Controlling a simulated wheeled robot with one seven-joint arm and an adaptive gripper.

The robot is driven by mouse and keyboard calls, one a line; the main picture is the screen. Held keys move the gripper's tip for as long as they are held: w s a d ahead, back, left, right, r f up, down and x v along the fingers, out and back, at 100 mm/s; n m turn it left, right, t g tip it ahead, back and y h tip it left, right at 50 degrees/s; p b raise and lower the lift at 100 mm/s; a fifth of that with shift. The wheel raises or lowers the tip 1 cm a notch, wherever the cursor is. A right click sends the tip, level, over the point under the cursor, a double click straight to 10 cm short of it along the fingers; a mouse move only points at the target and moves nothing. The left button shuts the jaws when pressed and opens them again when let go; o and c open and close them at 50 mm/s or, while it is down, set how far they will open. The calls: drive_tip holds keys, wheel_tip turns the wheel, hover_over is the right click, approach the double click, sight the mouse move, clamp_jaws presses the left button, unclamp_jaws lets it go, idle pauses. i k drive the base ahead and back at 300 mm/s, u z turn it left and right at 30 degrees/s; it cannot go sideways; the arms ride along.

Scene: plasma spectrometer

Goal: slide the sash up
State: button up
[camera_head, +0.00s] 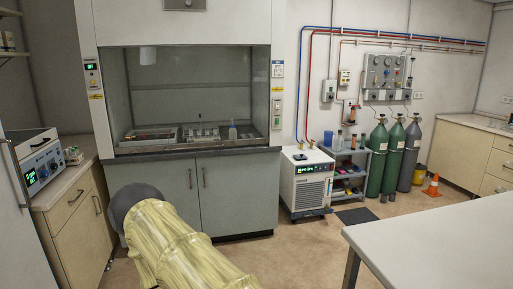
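The fume hood (184,24) stands against the back wall at the left of the head view. Its front opening shows the inside clearly, with a grey back wall and a horizontal line across it. The sash (190,100) seems to be a clear pane in this opening; its lower edge and handle are hard to make out, so I cannot tell its exact height. My arm, in a pale yellow sleeve with a dark rounded end, reaches up from the bottom, in front of the hood's base cabinet. My gripper's fingers do not show.
Trays (152,136) and a small bottle (232,131) are inside the hood. A white chiller (306,182) stands right of the hood, beside a shelf cart and gas cylinders (378,158). A white table (440,235) fills the lower right. Floor is free between.

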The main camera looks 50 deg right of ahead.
sight(255, 140)
drive_tip(key=z, duration=1.1)
drive_tip(key=i, duration=2.8)
drive_tip(key=u, duration=0.95)
